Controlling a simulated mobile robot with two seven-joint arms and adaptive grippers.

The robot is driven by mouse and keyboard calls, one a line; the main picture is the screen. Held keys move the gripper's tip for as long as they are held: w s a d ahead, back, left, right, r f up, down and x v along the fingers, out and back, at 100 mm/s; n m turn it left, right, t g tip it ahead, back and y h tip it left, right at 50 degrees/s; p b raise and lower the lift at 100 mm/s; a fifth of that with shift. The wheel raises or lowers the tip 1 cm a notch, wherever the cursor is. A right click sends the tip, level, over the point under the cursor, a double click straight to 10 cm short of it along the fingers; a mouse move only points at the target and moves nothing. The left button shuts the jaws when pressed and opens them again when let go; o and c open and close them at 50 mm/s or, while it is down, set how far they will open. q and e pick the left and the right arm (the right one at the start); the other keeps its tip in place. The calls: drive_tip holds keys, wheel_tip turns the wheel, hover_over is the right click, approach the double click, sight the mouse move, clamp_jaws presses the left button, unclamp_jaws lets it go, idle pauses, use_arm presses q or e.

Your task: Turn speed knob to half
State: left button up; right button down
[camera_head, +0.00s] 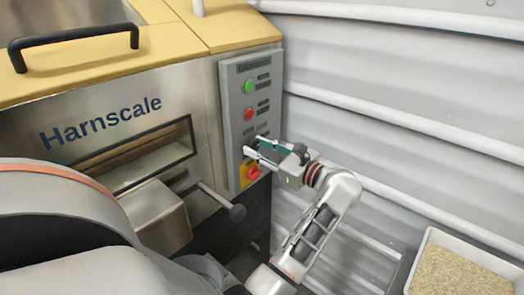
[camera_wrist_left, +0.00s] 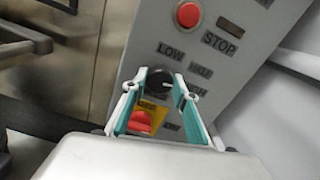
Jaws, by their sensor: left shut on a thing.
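The speed knob (camera_wrist_left: 159,79) is black and sits on the grey control panel (camera_head: 236,118), below the red button. In the left wrist view it lies between the two fingertips of my left gripper (camera_wrist_left: 160,82), which is shut on it. Labels LOW, HALF and HIGH are printed around the knob; HIGH is partly covered by a finger. I cannot tell which label the knob points to. In the head view my left gripper (camera_head: 257,147) reaches the panel from the right and mostly hides the knob. My right gripper is not in view.
A green button (camera_head: 247,87) and a red button (camera_head: 249,113) are above the knob. A lever with a round end (camera_head: 237,212) juts out nearby. A tray of grain (camera_head: 430,238) is at lower right.

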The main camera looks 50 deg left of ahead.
use_arm(q)
drive_tip(key=shift+f+n+b, duration=0.4)
drive_tip(key=shift+n+b, duration=0.15)
drive_tip(key=shift+n, duration=0.35)
drive_tip(key=n+b, duration=0.2)
drive_tip(key=n, duration=0.1)
drive_tip(key=shift+r, duration=0.1)
drive_tip(key=shift+r+n+b, duration=0.2)
drive_tip(key=shift+n+b, duration=0.3)
drive_tip(key=shift+n, duration=0.4)
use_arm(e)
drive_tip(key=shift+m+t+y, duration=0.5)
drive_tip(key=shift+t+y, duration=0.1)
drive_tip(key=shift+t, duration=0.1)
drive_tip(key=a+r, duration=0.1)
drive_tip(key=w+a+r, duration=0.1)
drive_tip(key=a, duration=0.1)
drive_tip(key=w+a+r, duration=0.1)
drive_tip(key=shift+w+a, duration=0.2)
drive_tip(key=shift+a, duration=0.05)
use_arm(q)
drive_tip(key=shift+r, duration=0.1)
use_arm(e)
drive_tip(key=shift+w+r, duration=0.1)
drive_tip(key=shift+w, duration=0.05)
